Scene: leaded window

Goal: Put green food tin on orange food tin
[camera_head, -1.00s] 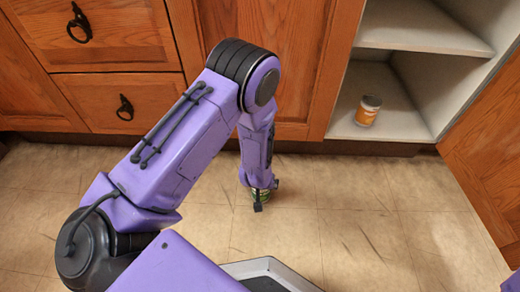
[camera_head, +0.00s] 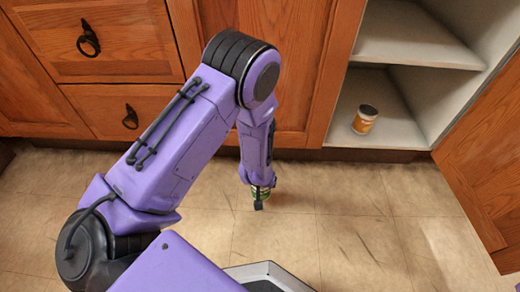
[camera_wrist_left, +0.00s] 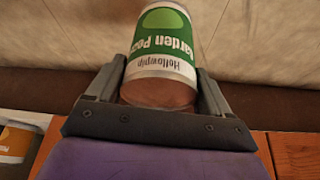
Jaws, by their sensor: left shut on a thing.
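The green food tin (camera_wrist_left: 163,42) is between the fingers of my left gripper (camera_wrist_left: 162,88) in the left wrist view, its label reading "Garden Peas". My left gripper is shut on it. In the head view the left gripper (camera_head: 260,198) is low over the floor, and only a small part of the green tin (camera_head: 261,191) shows. I cannot tell whether the tin touches the floor. The orange food tin (camera_head: 365,119) stands upright on the lower shelf of the open cabinet, to the right of the gripper; part of it shows in the wrist view (camera_wrist_left: 14,142). My right gripper is not in view.
The open cabinet has a lower shelf (camera_head: 398,128) with free room around the orange tin and an upper shelf (camera_head: 405,45) above it. An open wooden door (camera_head: 490,165) stands at the right. Closed drawers (camera_head: 95,45) are at the left. The tiled floor (camera_head: 350,220) is clear.

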